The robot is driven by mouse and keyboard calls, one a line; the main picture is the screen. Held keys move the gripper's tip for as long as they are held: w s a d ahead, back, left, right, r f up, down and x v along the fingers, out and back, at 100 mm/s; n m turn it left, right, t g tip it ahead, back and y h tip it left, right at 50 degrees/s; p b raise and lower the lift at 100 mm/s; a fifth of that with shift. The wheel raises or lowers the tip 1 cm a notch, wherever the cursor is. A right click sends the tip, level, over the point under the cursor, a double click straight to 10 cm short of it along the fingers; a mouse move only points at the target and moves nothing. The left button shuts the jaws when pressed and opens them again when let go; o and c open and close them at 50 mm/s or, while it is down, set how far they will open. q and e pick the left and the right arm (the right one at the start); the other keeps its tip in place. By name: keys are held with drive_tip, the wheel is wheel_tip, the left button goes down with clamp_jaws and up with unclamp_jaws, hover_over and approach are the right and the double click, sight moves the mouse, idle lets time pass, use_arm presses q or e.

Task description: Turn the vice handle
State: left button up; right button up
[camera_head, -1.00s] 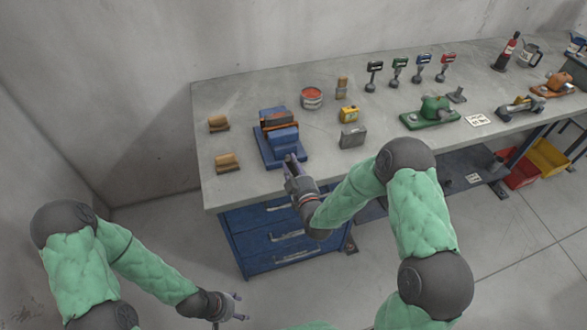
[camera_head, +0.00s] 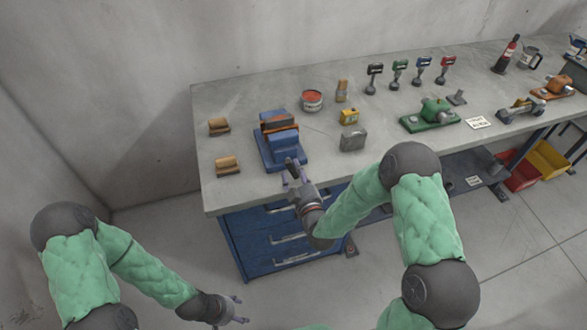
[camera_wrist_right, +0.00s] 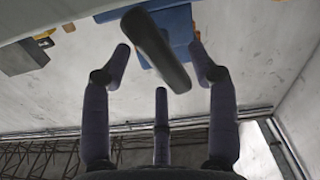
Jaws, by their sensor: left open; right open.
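The blue vice (camera_head: 284,155), with a dark and orange block (camera_head: 278,122) at its jaws, stands at the bench's front edge. My right gripper (camera_head: 293,168) is open at the vice's near end. In the right wrist view, a dark bar, seemingly the vice handle (camera_wrist_right: 155,50), lies between the spread fingers of my right gripper (camera_wrist_right: 163,65), with the blue vice (camera_wrist_right: 175,30) behind it. I cannot tell whether any finger touches the bar. In the head view the gripper hides the handle. My left gripper (camera_head: 237,310) is open and empty, low in front of the bench.
The grey bench (camera_head: 235,110) has blue drawers (camera_head: 280,240) below. Two wooden blocks (camera_head: 227,166) (camera_head: 219,127) lie left of the vice. A red tin (camera_head: 312,100), a yellow box (camera_head: 349,116) and a grey box (camera_head: 352,139) stand right of it.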

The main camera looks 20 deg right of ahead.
drive_tip(key=s, duration=0.9)
drive_tip(key=shift+s+d, duration=0.2)
drive_tip(key=shift+s, duration=0.2)
